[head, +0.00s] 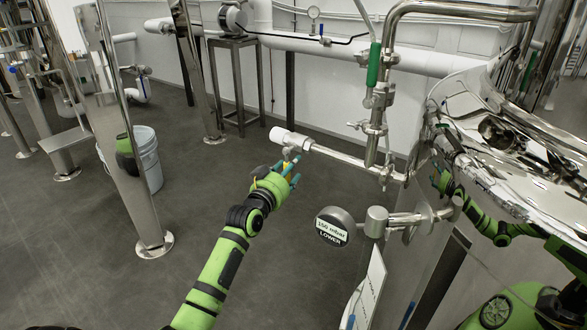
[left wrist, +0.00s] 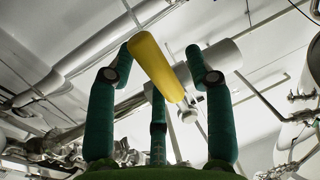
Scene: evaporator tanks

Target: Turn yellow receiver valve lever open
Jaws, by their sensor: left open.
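The yellow valve lever (left wrist: 152,68) is large in the left wrist view, slanting between the fingers of my left gripper (left wrist: 163,62). It joins the valve's metal stem at its lower right end. The fingers stand apart around the lever, with no clear grip on it; the left fingertip looks close to it. In the head view my left gripper (head: 291,170) is just below the white end (head: 284,137) of a steel side pipe, and the lever is mostly hidden by the fingers. My right gripper is not in view.
A shiny steel tank (head: 480,110) fills the right, reflecting my arm. A round sign (head: 335,226) reading "LOWER" stands right of my left arm. A steel post (head: 125,150) and a white bucket (head: 146,158) are on the left. Open floor (head: 100,285) lies at the lower left.

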